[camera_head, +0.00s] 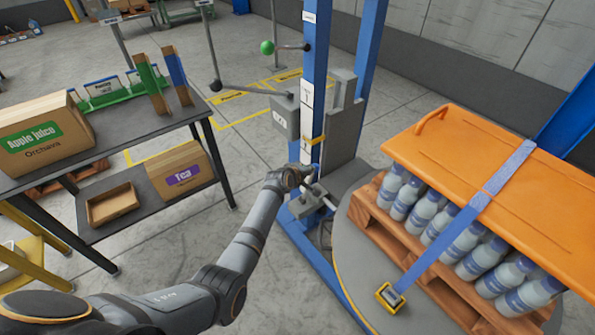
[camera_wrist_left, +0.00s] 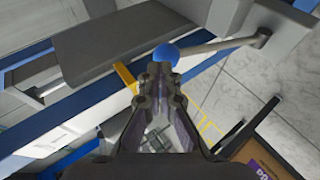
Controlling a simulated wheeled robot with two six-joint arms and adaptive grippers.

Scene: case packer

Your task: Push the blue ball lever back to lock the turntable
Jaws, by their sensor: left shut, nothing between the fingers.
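In the left wrist view, the blue ball (camera_wrist_left: 166,55) sits at the end of a grey lever arm that runs right to a pivot. My left gripper (camera_wrist_left: 163,72) is shut and empty. Its fingertips appear right at the ball in the picture; I cannot tell whether they touch. In the head view, my left gripper (camera_head: 304,177) is at the foot of the blue mast, and I cannot make out the blue ball there. The round grey turntable (camera_head: 356,258) carries a wooden pallet (camera_head: 405,245) of bottles under an orange cover. My right gripper is out of view.
The blue mast (camera_head: 315,70) with its grey carriage (camera_head: 345,125) rises beside my gripper. A green ball (camera_head: 267,47) and a dark ball (camera_head: 215,86) are on other rods. A dark table (camera_head: 130,130) with boxes stands left. An orange cover (camera_head: 470,150) tops the load.

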